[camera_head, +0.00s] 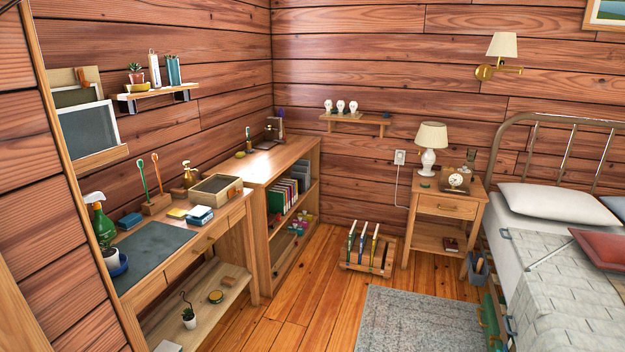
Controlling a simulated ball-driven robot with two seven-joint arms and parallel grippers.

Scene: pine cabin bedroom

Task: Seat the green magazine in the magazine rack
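A low wooden rack (346,266) stands on the floor between the shelf unit and the nightstand. Several thin upright items stand in it, with pale, blue and dark edges; the leftmost (351,238) looks partly green, but it is too small to tell whether it is a magazine. Green objects (490,318) also show low beside the bed frame, partly cut off by the bed; I cannot tell what they are. I cannot pick out the green magazine with certainty. Neither of my grippers is in view.
A desk (179,262) and a bookshelf (262,168) line the left wall. A nightstand (444,207) with a lamp (430,140) stands right of the rack, then the bed (562,270). A grey rug (420,322) and bare floor (312,290) lie clear in front.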

